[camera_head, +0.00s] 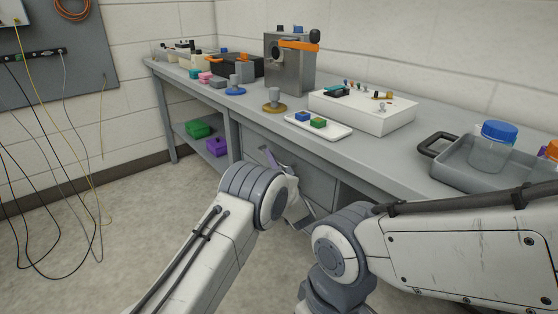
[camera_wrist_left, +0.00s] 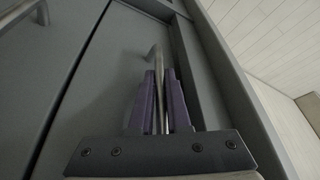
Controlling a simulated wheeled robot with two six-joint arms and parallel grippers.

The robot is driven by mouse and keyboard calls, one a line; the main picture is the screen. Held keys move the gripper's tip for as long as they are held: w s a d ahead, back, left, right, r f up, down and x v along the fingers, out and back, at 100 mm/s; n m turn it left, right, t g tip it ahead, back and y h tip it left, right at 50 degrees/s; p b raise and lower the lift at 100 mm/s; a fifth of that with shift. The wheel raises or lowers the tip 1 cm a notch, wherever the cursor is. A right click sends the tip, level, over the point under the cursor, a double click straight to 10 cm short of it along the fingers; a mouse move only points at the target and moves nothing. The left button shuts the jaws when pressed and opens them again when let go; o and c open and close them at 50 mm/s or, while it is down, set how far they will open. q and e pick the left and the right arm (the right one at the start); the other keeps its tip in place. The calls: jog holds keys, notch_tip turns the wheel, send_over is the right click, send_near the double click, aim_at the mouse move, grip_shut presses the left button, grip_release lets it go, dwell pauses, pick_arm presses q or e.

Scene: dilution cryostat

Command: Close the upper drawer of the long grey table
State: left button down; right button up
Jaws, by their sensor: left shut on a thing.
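The long grey table (camera_head: 225,108) runs along the wall, with drawer fronts under its top. The upper drawer (camera_wrist_left: 120,60) shows in the left wrist view as a grey front just below the table's edge. My left gripper (camera_wrist_left: 160,75) is shut on its metal bar handle (camera_wrist_left: 155,58), one purple finger on each side. In the head view my left gripper (camera_head: 270,156) is at the drawer fronts, partly hidden by my own arm. How far the drawer stands out is hard to tell. My right arm comes in from the right; its gripper is out of view.
A second handle (camera_wrist_left: 42,12) shows on the lower drawer front. On the tabletop stand a white tray (camera_head: 340,133) with small blocks, a white box (camera_head: 365,115), and a grey tray (camera_head: 455,172) with a blue-lidded jar (camera_head: 490,148). Cables hang at the left; the floor before the table is clear.

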pick_arm(q)
jog(key=shift+w+d, duration=0.1)
jog(key=shift+d, duration=0.1)
jog(key=c, duration=0.9)
grip_release()
jog(key=shift+d, duration=0.15)
jog(key=shift+f, duration=0.1)
jog(key=p+v, duration=0.3)
jog(key=v, duration=0.7)
